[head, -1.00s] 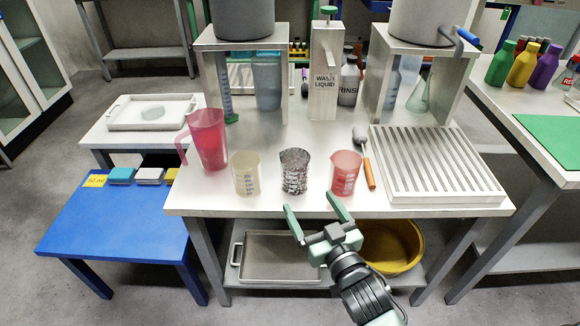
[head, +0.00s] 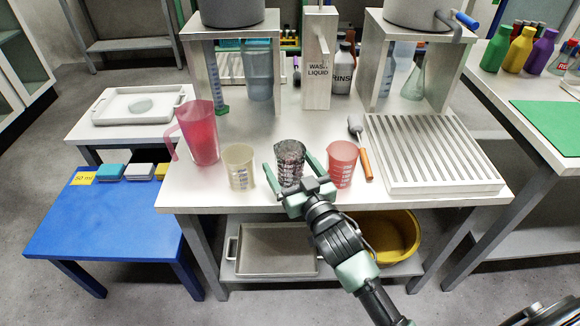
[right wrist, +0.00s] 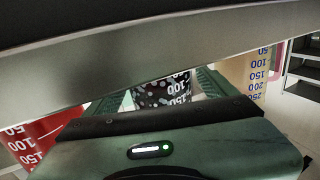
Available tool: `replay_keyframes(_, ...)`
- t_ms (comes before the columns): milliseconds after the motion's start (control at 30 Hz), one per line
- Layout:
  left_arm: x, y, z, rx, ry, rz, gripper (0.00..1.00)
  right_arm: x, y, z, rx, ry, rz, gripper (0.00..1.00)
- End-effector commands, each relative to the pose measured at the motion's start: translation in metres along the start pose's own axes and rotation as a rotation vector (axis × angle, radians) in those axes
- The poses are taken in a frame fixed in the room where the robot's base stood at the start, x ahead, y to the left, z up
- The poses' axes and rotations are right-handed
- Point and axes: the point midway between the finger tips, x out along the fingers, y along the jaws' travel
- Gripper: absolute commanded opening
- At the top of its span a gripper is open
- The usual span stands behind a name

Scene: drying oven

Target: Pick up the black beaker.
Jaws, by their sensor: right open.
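The black beaker (head: 289,160), dark and speckled with white marks, stands upright on the white table between a cream beaker (head: 239,166) and a red beaker (head: 342,164). My right gripper (head: 292,172) is open, with one finger on each side of the black beaker. In the right wrist view the black beaker (right wrist: 165,91) shows between the fingers. I cannot tell whether the fingers touch it. The red beaker (right wrist: 38,138) and the cream beaker (right wrist: 243,72) flank the gripper there. My left gripper is not in view.
A pink pitcher (head: 198,132) stands at the left of the table. A spatula with an orange handle (head: 366,163) and a slatted rack (head: 433,155) lie to the right. A wash liquid dispenser (head: 318,75) stands behind. The table's front edge is near my arm.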

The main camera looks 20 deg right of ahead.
Motion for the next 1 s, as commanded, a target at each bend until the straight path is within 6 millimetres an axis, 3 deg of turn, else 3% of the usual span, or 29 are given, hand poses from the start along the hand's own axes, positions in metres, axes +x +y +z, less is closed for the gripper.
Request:
replay_keyframes(133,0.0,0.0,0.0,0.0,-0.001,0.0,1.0,0.0,0.0,0.0,0.001,0.0,0.0,0.84)
replay_keyframes(300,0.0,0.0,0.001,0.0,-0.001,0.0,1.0,0.0,0.0,0.0,0.001,0.0,0.0,0.36)
replay_keyframes(400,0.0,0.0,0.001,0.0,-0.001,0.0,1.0,0.0,0.0,-0.001,0.001,0.002,0.0,0.15)
replay_keyframes(833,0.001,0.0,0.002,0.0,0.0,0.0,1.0,0.0,0.0,-0.007,0.001,0.003,0.0,0.15)
replay_keyframes(1000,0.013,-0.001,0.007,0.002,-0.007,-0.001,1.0,0.0,0.0,-0.019,0.0,0.005,0.0,0.15)
